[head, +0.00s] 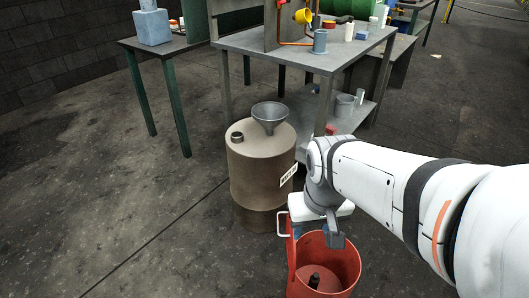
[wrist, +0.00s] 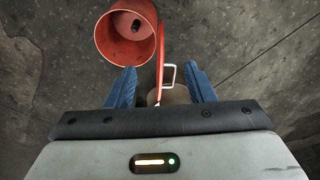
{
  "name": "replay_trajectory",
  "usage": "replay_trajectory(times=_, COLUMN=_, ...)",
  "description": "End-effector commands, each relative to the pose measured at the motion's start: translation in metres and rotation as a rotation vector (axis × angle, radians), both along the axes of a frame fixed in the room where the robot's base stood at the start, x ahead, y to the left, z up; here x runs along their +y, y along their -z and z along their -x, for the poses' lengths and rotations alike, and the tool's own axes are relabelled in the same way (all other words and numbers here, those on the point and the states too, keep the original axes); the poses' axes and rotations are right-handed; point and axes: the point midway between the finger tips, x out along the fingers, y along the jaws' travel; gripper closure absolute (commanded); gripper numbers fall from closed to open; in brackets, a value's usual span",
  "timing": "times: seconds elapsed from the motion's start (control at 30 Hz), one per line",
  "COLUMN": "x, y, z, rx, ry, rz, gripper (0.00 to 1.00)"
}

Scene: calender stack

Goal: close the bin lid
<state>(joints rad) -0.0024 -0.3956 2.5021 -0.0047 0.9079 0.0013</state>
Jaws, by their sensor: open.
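The red bin (head: 345,285) stands on the floor at the bottom of the head view, its mouth open and a small dark object inside. It also shows at the top of the wrist view (wrist: 108,48). Its red lid (head: 292,270) stands upright on the left side of the rim and shows edge-on in the wrist view (wrist: 160,45). A white loop handle (head: 282,224) sticks out from the lid's outer face (wrist: 172,76). My gripper (wrist: 160,72) is open, with blue fingers on either side of the lid edge and handle. Contact cannot be told.
A brown drum (head: 258,165) with a grey funnel (head: 270,115) stands close behind and left of the bin. A grey workbench (head: 340,55) with cups and tools stands beyond it. The concrete floor at left (head: 110,210) is clear.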

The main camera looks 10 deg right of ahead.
Motion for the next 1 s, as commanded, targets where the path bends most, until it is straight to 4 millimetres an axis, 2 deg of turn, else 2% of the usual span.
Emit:
replay_trajectory(times=0.03, x=0.0, y=0.0, z=0.0, rx=0.0, ry=0.0, rz=0.0, gripper=0.55)
replay_trajectory(times=0.13, x=0.001, y=0.0, z=-0.005, rx=0.007, ry=0.002, rz=0.004, gripper=0.63)
replay_trajectory(times=0.23, x=0.004, y=0.0, z=-0.02, rx=0.028, ry=0.01, rz=0.017, gripper=0.71)
replay_trajectory(times=0.47, x=0.027, y=0.014, z=-0.085, rx=0.097, ry=0.054, rz=0.087, gripper=0.9)
replay_trajectory(times=0.6, x=0.049, y=0.034, z=-0.125, rx=0.126, ry=0.082, rz=0.141, gripper=1.0)
replay_trajectory(times=0.8, x=0.087, y=0.075, z=-0.174, rx=0.148, ry=0.117, rz=0.222, gripper=1.0)
replay_trajectory(times=1.0, x=0.117, y=0.111, z=-0.201, rx=0.147, ry=0.138, rz=0.279, gripper=1.0)
